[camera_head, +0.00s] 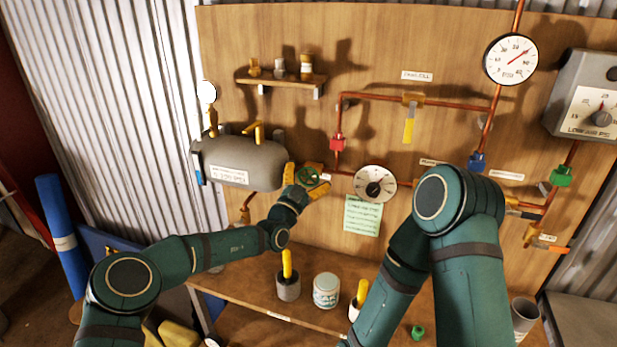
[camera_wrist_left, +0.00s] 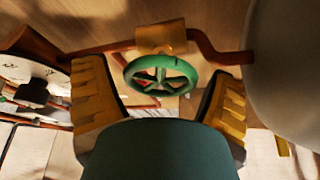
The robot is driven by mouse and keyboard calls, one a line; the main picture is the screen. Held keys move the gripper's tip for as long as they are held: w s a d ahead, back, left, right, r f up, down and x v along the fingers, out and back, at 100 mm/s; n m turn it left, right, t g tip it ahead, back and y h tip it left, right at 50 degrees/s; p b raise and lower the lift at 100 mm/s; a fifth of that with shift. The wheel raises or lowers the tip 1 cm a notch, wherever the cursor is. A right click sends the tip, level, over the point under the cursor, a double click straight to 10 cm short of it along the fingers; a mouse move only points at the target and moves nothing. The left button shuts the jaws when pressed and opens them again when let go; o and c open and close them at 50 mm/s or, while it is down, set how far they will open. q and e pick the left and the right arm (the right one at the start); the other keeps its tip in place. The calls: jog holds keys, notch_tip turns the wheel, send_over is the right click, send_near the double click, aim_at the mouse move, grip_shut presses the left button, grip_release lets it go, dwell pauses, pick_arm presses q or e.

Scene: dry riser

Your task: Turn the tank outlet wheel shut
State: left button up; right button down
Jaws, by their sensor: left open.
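The green outlet wheel (camera_head: 311,177) sits on the copper pipe just right of the grey tank (camera_head: 240,163). In the left wrist view the spoked wheel (camera_wrist_left: 161,78) hangs under a brass valve body (camera_wrist_left: 161,38). My left gripper (camera_head: 304,181) is at the wheel, its yellow-padded fingers spread to either side. In the left wrist view both fingers (camera_wrist_left: 165,100) stand apart, with the wheel in the gap and space on each side. I cannot tell whether either pad touches it. My right arm (camera_head: 450,230) reaches in from the lower right, and its gripper is not visible.
Pots and a can (camera_head: 326,290) stand on the bench. Red (camera_head: 337,141) and blue (camera_head: 477,161) valves sit on other pipes. A small shelf (camera_head: 285,79) is above the tank.

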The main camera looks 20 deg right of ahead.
pick_arm(q)
jog(key=c, duration=0.9)
jog(key=shift+c, duration=0.3)
jog(key=shift+m, duration=0.4)
jog(key=m+g+h, duration=0.1)
jog(key=m, duration=0.2)
jog(key=shift+g+p, duration=0.35)
jog(key=shift+g, duration=0.05)
jog(key=shift+m+g+p, duration=0.6)
jog(key=shift+m+g, duration=0.3)
jog(key=shift+m, duration=1.6)
